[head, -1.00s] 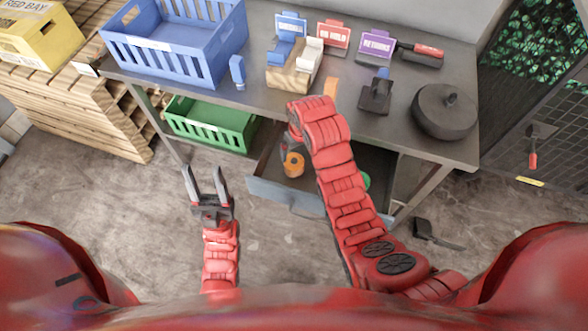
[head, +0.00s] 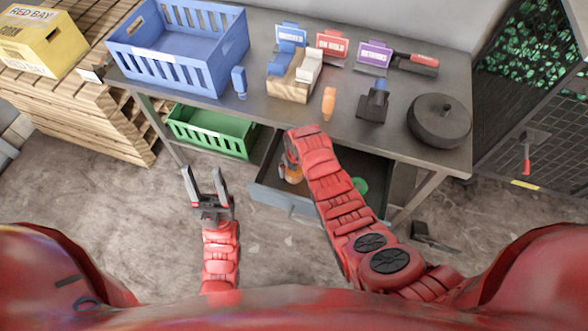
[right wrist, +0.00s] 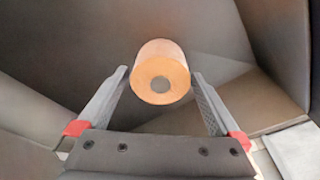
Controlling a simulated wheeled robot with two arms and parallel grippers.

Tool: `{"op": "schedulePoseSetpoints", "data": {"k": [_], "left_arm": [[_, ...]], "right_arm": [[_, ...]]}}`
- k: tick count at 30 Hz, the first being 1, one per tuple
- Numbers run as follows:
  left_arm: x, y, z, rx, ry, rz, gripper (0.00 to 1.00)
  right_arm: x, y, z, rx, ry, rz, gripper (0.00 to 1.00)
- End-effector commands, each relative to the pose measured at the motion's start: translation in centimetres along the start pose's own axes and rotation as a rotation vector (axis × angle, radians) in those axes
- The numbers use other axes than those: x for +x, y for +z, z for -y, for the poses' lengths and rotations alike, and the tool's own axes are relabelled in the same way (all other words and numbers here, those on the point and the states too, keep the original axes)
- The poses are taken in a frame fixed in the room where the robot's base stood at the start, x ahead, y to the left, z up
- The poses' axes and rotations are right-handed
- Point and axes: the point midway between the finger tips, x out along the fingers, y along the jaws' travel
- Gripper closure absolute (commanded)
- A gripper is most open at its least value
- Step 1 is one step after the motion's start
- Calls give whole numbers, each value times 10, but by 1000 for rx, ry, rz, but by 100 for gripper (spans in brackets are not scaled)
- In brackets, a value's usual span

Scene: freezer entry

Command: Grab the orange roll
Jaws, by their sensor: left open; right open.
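The orange roll (right wrist: 160,72) lies in the open drawer (head: 285,202) under the table. In the right wrist view it is just beyond and between the fingertips of my right gripper (right wrist: 160,80), which is open. In the head view a small part of the orange roll (head: 292,174) shows beside my right arm, which reaches down into the drawer and hides most of my right gripper. My left gripper (head: 206,182) is open and empty over the floor, left of the drawer.
The grey table (head: 330,135) stands above the drawer, with its front edge close to my right arm. A green item (head: 360,186) lies in the drawer's right part. A green crate (head: 212,130) sits below on the left. A blue crate (head: 180,60) stands on the table.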

Motion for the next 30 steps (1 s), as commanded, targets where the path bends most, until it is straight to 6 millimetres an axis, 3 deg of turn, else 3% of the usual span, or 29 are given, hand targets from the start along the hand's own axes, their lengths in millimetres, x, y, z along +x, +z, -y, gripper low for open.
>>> {"op": "schedulePoseSetpoints", "data": {"k": [15, 28, 30], "left_arm": [[4, -1, 0, 0, 0, 0, 50], [4, -1, 0, 0, 0, 0, 50], [4, -1, 0, 0, 0, 0, 50]], "right_arm": [[13, 1, 1, -1, 0, 2, 0], [13, 1, 0, -1, 0, 2, 76], [13, 1, 0, -1, 0, 2, 79]]}}
